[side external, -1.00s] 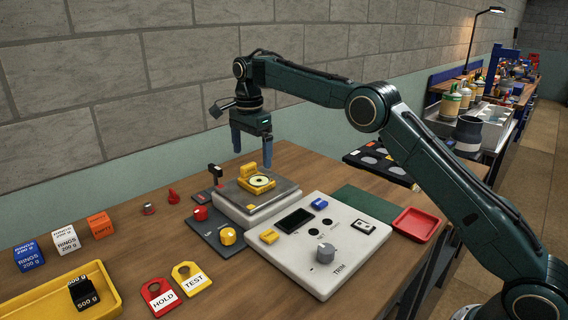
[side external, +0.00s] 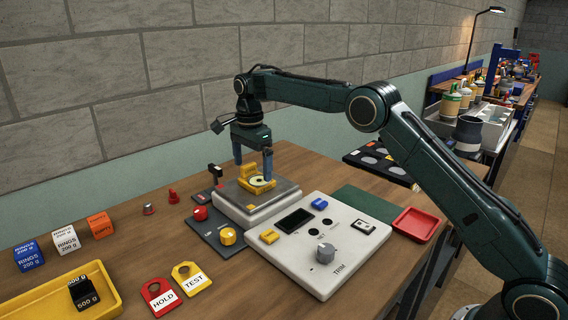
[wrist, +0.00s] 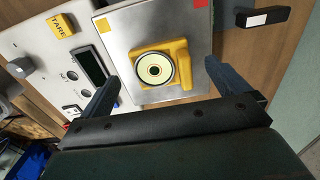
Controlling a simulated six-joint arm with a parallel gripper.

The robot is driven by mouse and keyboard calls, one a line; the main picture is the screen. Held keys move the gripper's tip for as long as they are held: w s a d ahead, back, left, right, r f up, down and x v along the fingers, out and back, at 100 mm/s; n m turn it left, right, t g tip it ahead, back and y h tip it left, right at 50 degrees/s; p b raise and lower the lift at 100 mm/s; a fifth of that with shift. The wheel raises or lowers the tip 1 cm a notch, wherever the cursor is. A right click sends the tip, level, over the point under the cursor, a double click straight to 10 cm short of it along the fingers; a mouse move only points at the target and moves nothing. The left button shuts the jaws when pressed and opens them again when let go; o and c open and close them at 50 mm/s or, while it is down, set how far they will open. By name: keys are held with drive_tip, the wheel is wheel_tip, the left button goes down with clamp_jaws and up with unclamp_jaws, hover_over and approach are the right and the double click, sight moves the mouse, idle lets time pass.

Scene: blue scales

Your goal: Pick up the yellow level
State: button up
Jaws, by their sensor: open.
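The yellow level (side external: 258,182) lies on the metal pan of the scale (side external: 247,204). Its round pale vial with a dark ring faces up. In the wrist view the yellow level (wrist: 179,71) shows on the steel plate (wrist: 142,28), between and ahead of my two fingers. My gripper (side external: 254,171) is open above the scale, with its blue fingers pointing down on either side of the level. I cannot tell how far the fingertips are above the pan.
A white control panel (side external: 290,265) with a knob and buttons stands right of the scale. A dark lever with a black handle (side external: 215,171) stands close to its left. Yellow and red knobs, tags, weight blocks and a yellow tray (side external: 45,301) lie left and in front.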

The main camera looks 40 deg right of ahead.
sight(253, 180)
drive_tip(key=shift+f, duration=1.95)
drive_tip(key=shift+c, duration=0.4)
drive_tip(key=c, duration=1)
